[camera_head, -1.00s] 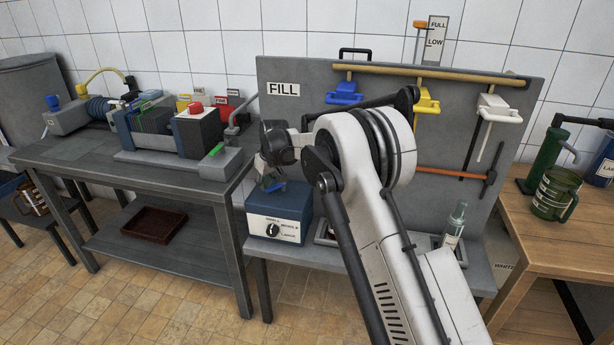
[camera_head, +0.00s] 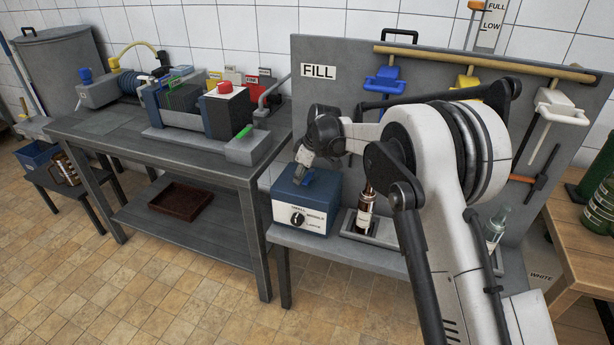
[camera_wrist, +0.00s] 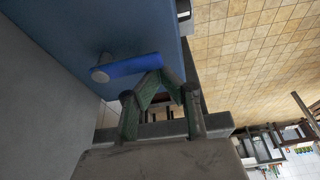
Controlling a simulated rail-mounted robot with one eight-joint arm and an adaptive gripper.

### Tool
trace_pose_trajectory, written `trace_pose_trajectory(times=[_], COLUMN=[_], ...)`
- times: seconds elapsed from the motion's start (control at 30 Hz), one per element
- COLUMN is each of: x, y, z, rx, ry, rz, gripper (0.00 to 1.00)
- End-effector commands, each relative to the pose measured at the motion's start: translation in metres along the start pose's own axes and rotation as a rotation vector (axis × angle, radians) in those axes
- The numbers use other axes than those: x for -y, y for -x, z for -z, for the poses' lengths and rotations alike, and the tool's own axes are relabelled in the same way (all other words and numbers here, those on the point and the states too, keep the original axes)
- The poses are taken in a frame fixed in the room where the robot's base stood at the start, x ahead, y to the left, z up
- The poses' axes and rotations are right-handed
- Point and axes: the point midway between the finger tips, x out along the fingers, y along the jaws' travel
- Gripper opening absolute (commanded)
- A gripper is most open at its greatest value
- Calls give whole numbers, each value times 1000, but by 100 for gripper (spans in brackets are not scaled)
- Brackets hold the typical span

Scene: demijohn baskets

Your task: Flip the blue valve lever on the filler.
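A blue lever (camera_wrist: 132,68) with a pale round pivot sits on a blue face in the wrist view. That face appears to belong to the blue box (camera_head: 300,217) with a black dial on the bench under the FILL sign. My gripper (camera_wrist: 158,76) has its two fingers drawn together, the tips meeting at the lever's free end. Whether they touch it I cannot tell. In the head view my gripper (camera_head: 303,175) is just above the box top, and a small blue part shows there.
Yellow (camera_head: 466,82) and white (camera_head: 555,107) pieces hang along the rail. A brown bottle (camera_head: 366,208) stands in a tray right of the box, and a clear bottle (camera_head: 497,226) farther right. A dark workbench (camera_head: 195,158) with a machine stands left. The floor in front is clear.

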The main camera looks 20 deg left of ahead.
Motion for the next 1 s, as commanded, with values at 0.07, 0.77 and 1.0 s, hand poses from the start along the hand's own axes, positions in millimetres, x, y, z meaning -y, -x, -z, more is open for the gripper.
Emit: trace_pose_trajectory(times=[0.07, 0.77, 1.0], x=[1, 0, -1], y=[0, 14, 51], z=[0, -1, 4], rx=[2, 4, 3], ry=[1, -2, -2], rz=[1, 0, 0], gripper=[0, 0, 0])
